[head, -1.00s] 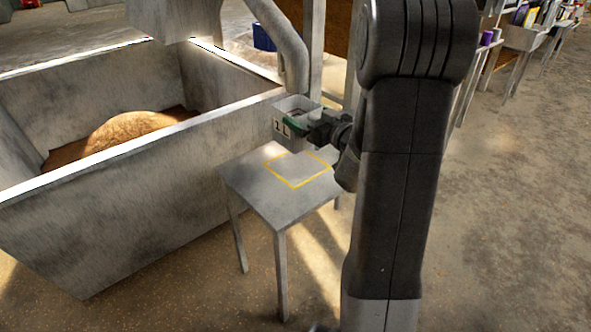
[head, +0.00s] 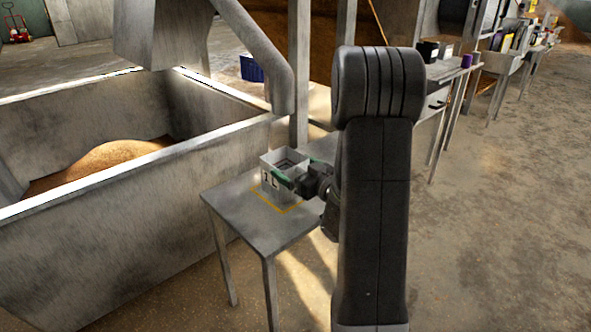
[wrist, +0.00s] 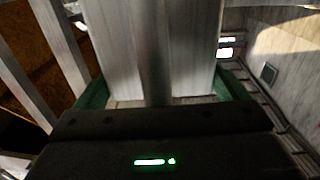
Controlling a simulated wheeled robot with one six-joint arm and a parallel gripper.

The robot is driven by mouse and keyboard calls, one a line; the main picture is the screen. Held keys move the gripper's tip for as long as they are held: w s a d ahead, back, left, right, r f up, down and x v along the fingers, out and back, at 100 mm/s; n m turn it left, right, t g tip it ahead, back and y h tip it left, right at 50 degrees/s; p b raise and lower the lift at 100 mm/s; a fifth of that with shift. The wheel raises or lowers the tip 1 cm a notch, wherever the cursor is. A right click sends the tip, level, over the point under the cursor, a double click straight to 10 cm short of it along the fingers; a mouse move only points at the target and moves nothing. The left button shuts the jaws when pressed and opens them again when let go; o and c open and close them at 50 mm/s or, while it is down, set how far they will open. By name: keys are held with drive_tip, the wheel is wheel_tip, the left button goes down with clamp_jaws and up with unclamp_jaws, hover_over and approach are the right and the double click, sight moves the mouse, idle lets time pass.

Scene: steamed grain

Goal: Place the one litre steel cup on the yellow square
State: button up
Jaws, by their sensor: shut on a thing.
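The steel cup (head: 270,183) is a square grey vessel marked 1L, upright and open at the top. My gripper (head: 297,176) is shut on it from the right, with green fingers at its sides. In the wrist view the cup's pale wall (wrist: 125,50) fills the space between the green fingers. The yellow square (head: 287,212) is an outline on the small metal table. The cup is over the square and hides its back part. The front corner and left edge show. I cannot tell whether the cup's base touches the table.
The small grey table (head: 232,208) has bare room at its left and front. A large metal bin (head: 130,215) holding grain stands close on its left. A sloping chute pipe (head: 262,50) comes down behind the table. Shelves of goods (head: 500,60) stand at the back right.

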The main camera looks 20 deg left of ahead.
drive_tip(key=o, duration=1.6)
drive_tip(key=shift+r+p, duration=0.2)
drive_tip(key=shift+p, duration=0.15)
drive_tip(key=p+v, duration=0.1)
drive_tip(key=v, duration=1.1)
drive_tip(key=shift+f+p, duration=0.1)
drive_tip(key=shift+p, duration=0.3)
